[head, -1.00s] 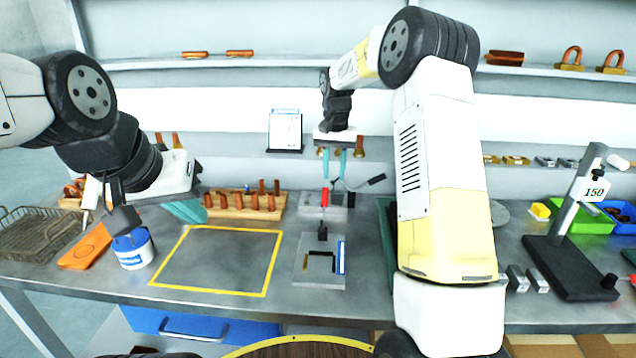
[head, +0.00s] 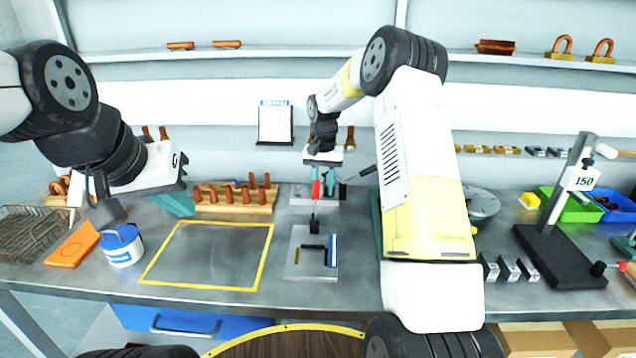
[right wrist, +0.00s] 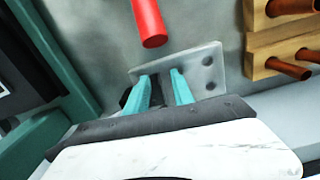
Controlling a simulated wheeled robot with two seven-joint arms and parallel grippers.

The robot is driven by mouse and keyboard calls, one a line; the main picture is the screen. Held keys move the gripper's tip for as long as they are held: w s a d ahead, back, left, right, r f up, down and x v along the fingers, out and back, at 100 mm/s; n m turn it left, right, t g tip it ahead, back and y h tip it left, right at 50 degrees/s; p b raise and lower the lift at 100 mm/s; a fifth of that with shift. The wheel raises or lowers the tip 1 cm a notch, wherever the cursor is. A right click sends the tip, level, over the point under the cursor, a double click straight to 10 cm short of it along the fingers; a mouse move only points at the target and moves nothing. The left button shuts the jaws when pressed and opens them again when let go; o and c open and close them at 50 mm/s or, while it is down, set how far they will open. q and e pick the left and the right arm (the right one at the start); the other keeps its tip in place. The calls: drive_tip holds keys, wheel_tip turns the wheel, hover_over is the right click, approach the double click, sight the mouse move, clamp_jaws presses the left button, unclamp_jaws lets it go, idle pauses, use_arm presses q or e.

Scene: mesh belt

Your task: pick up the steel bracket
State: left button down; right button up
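A light grey steel plate with dark holes, which looks like the steel bracket (head: 299,194), lies at the back middle of the bench. It also shows in the right wrist view (right wrist: 207,64). My right gripper (head: 323,180) points down over it. In the right wrist view its teal fingers (right wrist: 160,82) stand apart at the plate's near edge, with a dark gap between them; whether they touch the plate I cannot tell. My left gripper (head: 178,205) hangs over the bench left of the wooden peg rack; its finger gap is not clear.
A red-handled clamp (head: 315,190) stands just in front of the right gripper, on a fixture plate (head: 298,268). A wooden rack (head: 230,207) with copper pegs is to the left. The yellow-outlined area (head: 205,286) is empty. A blue-and-white tub (head: 123,252) stands further left.

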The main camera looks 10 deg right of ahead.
clamp_jaws()
drive_tip(key=shift+r, duration=0.1)
idle(1.2)
